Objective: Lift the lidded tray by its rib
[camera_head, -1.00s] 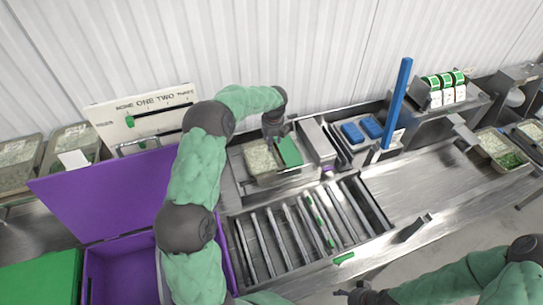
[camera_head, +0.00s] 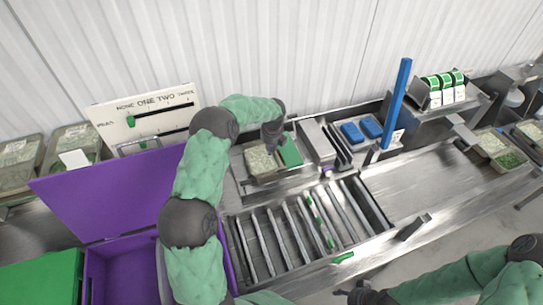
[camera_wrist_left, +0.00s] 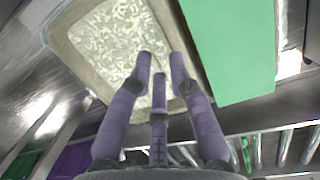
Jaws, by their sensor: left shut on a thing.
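The tray (camera_head: 252,175) with white rice in it stands at the middle of the work line, left of a green block (camera_head: 290,152). In the left wrist view the tray (camera_wrist_left: 62,50) shows a pale rim and rice behind my fingers. A clear lid and its rib cannot be made out clearly. My left gripper (camera_head: 271,143) is over the right part of the tray; its purple fingers (camera_wrist_left: 161,62) are close together, shut on what looks like the lid's rib, which they hide. My right gripper (camera_head: 352,296) is at the bottom edge, far from the tray, its opening unclear.
A slatted metal rack (camera_head: 262,245) lies in front of the tray. A purple open bin (camera_head: 105,195) stands at left. A metal block (camera_head: 317,140) and a blue post (camera_head: 398,100) are to the right. The steel counter (camera_head: 420,190) is bare at right.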

